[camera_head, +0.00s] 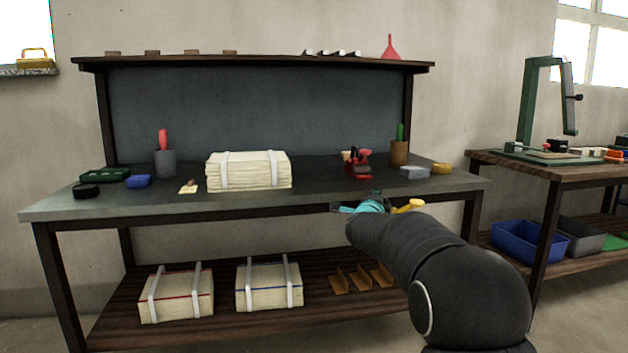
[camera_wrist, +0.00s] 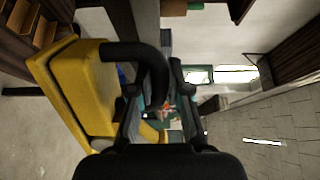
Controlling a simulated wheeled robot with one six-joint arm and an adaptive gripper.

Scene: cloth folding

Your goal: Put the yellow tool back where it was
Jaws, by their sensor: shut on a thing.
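My gripper (camera_head: 372,204) is in front of the workbench's front edge, partly hidden behind my dark arm in the head view. It is shut on the yellow tool (camera_head: 409,206), whose rounded yellow end sticks out to the right of the gripper. In the wrist view the tool's large yellow body (camera_wrist: 75,95) lies left of the fingers (camera_wrist: 157,95), with a black curved part by its upper right. The exact grip point is hard to make out.
The workbench (camera_head: 330,200) holds a strapped cloth stack (camera_head: 248,171), a red tool (camera_head: 358,163), a brown cup (camera_head: 399,153) and small items. Its lower shelf (camera_head: 215,318) holds strapped bundles. A yellow box-like thing (camera_head: 34,60) sits on the windowsill. A second bench (camera_head: 540,168) stands right.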

